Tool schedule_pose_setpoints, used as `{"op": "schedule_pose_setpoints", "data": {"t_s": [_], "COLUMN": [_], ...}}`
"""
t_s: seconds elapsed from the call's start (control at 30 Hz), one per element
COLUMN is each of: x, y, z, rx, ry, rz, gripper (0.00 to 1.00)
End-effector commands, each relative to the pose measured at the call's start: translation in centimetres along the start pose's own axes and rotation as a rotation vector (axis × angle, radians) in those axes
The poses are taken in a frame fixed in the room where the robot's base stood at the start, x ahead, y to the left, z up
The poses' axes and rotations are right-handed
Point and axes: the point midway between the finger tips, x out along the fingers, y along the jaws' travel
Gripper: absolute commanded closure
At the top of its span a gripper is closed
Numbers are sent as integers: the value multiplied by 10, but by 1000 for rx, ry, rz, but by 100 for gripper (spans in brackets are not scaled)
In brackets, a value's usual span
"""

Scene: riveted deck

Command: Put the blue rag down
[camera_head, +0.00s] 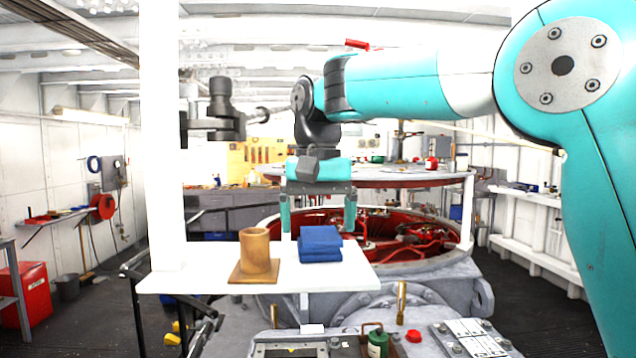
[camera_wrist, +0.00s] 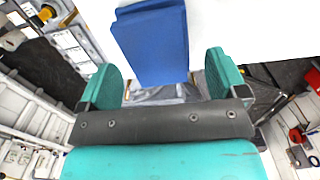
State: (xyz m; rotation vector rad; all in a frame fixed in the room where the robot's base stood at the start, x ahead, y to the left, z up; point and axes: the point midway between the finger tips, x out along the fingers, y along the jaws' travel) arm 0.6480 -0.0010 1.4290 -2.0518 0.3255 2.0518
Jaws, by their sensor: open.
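The blue rag (camera_head: 320,243) is a folded, stacked square lying on a white shelf (camera_head: 350,283) in the head view. In the wrist view the rag (camera_wrist: 152,42) lies ahead of the fingers, near the shelf's edge. My gripper (camera_head: 318,228) is open and empty, with its teal fingers pointing down just behind and above the rag. The wrist view shows my gripper (camera_wrist: 162,85) with its two fingers spread wide apart and nothing held between them. Whether a finger touches the rag cannot be told.
A wooden cup (camera_head: 255,252) on a square wooden coaster (camera_head: 254,278) stands left of the rag. A white post (camera_head: 163,140) rises at the shelf's left. A round open hatch with red parts (camera_head: 420,245) lies behind. The shelf's right front corner is bare.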

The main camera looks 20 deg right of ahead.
Motion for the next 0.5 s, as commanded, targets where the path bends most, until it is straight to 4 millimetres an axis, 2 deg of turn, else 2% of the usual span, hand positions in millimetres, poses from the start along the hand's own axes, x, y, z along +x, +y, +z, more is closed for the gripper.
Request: {"op": "schedule_pose_setpoints", "data": {"t_s": [0.3, 0.5], "x": [-69, -95], "y": [-1, 0], "z": [-1, 0], "rx": [0, 0], "ry": [2, 0], "rz": [-2, -1], "gripper": [9, 9]}}
